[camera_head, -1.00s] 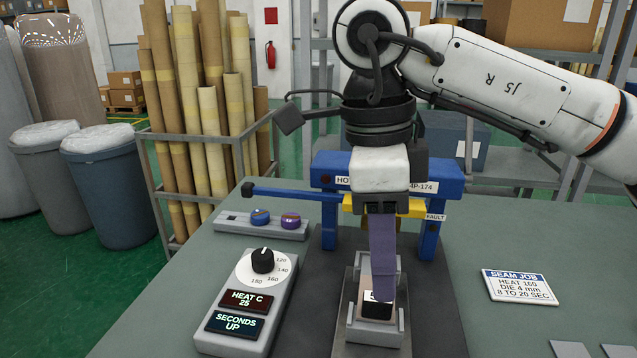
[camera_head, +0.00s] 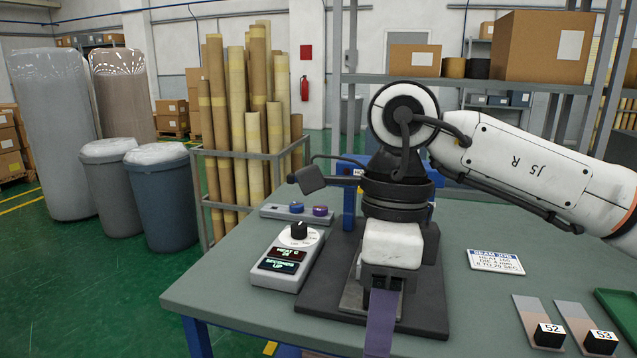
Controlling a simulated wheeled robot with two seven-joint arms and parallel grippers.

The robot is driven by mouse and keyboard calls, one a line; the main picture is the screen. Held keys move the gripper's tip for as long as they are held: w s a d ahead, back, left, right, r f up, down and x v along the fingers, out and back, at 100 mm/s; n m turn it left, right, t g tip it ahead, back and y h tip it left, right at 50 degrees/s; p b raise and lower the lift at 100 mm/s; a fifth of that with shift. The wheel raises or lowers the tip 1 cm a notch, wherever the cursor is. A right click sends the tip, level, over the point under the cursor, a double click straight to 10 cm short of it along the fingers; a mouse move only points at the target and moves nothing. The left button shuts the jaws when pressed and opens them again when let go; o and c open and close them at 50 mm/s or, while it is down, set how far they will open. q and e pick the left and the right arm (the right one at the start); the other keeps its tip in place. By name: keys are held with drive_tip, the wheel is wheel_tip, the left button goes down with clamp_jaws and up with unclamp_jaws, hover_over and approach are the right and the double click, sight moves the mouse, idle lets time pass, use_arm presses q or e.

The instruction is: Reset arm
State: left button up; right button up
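My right arm comes in from the right, and its gripper (camera_head: 386,283) points down in front of the heat press. A flat purple strip (camera_head: 381,325) runs down from the gripper's jaws past the bottom edge. I cannot tell whether the jaws are open or shut, or whether they grip it. The blue press frame (camera_head: 349,205) is mostly hidden behind the arm. A grey base piece (camera_head: 354,297) shows beside the gripper. My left gripper is not in view.
A dial controller (camera_head: 288,262) and a bar with blue and purple knobs (camera_head: 297,212) stand left of the press. Right are a job card (camera_head: 496,262), strips with black blocks 52 (camera_head: 549,335) and 53 (camera_head: 600,342), and a green tray (camera_head: 617,310). The table's left corner is clear.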

drive_tip(key=s+a+f+g+y, duration=0.35)
drive_tip(key=s+a+y, duration=0.2)
drive_tip(key=a, duration=0.35)
drive_tip(key=s+a+r+m+g+y, duration=0.4)
drive_tip(key=a+r+y, duration=0.3)
drive_tip(key=a+y, duration=0.25)
drive_tip(key=w+d+m+t+y, duration=0.3)
drive_tip(key=w+m+t+y, duration=0.65)
drive_tip(key=m, duration=0.35)
drive_tip(key=w+d+f+m+t+h, duration=0.4)
drive_tip(key=f+m+t+h, duration=0.15)
drive_tip(key=m+t, duration=0.3)
drive_tip(key=w+d+f+m+t+h, duration=0.4)
drive_tip(key=f+m+t, duration=0.2)
drive_tip(key=m+t, duration=0.3)
drive_tip(key=s+d+f+m+g+h, duration=0.1)
drive_tip(key=d+f+m+h, duration=0.35)
drive_tip(key=f, duration=0.35)
drive_tip(key=s+d+f+m+g+h, duration=0.1)
drive_tip(key=d+f+m+h, duration=0.35)
drive_tip(key=f, duration=0.45)
drive_tip(key=s+d+f+m+g+h, duration=0.2)
drive_tip(key=s+d+f+g, duration=0.1)
drive_tip(key=s+f, duration=0.5)
drive_tip(key=s+d+f+m+g+h, duration=0.2)
drive_tip(key=s+d+f+m+g, duration=0.1)
drive_tip(key=s+f, duration=0.6)
drive_tip(key=shift+s+d+f+m+g, duration=0.3)
drive_tip(key=shift+d+f+g, duration=0.25)
drive_tip(key=shift+d+f, duration=0.5)
